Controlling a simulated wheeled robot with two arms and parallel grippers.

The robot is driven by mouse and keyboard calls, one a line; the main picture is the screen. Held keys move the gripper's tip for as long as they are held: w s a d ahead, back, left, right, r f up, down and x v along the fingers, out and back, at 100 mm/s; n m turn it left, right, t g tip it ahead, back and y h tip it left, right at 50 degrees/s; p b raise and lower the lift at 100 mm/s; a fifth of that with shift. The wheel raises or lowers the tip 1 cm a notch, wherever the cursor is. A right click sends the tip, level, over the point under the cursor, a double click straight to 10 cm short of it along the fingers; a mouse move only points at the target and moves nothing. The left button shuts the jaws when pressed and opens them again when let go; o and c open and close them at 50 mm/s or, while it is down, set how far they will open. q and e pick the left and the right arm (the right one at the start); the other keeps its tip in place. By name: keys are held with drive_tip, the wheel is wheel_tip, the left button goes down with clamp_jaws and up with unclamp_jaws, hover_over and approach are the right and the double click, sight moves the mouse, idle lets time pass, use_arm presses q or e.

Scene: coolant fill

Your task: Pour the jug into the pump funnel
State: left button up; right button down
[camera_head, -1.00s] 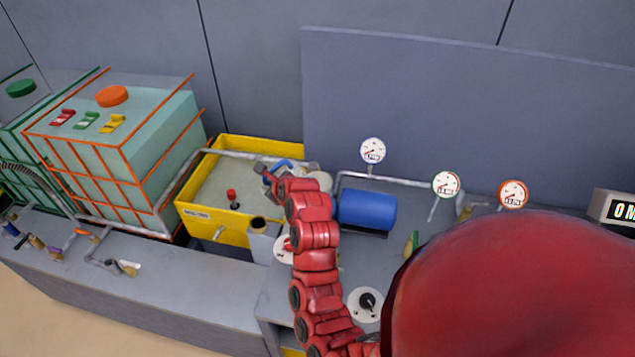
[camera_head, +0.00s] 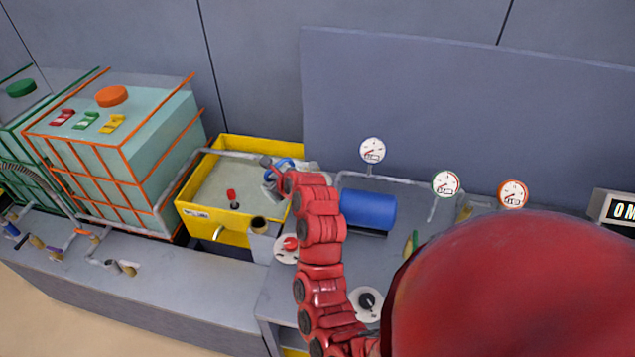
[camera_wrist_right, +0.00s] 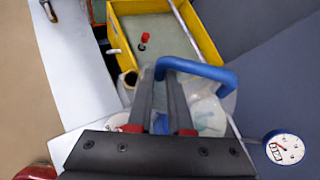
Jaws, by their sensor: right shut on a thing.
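The jug shows in the right wrist view as a pale translucent body (camera_wrist_right: 208,115) with a blue handle (camera_wrist_right: 200,68). In the head view its blue handle (camera_head: 284,163) shows by the yellow tub's right rear corner; my arm hides most of the body. My right gripper (camera_head: 272,172) is shut on the handle. In the wrist view its dark fingers (camera_wrist_right: 162,80) meet the handle. A tan-rimmed dark opening (camera_head: 258,224) sits at the tub's front right; I cannot tell if it is the pump funnel. My left gripper is not in view.
The yellow tub (camera_head: 190,212) has a red-topped knob inside. A blue cylinder (camera_head: 368,210) lies right of my arm. Gauges (camera_head: 445,183) stand on pipes behind. A red knob on a white dial (camera_head: 289,243) is close beside my arm. A caged tank (camera_head: 140,140) stands left.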

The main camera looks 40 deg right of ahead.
drive_tip(key=shift+r+p, duration=0.4)
drive_tip(key=shift+r, duration=0.35)
drive_tip(key=f, duration=0.1)
drive_tip(key=a+f, duration=0.1)
drive_tip(key=f+n+h, duration=0.1)
drive_tip(key=shift+a+f, duration=0.1)
drive_tip(key=shift+a, duration=0.2)
drive_tip(key=a+f+n+h+b, duration=0.2)
drive_tip(key=f+b, duration=0.5)
drive_tip(key=b, duration=0.7)
drive_tip(key=a+f+n+t+h+b, duration=0.1)
drive_tip(key=f+n+h+b, duration=0.3)
drive_tip(key=b, duration=1.1)
drive_tip(key=shift+w+a+f+h, duration=0.4)
drive_tip(key=shift+f+h, duration=0.6)
drive_tip(key=shift+f, duration=0.9)
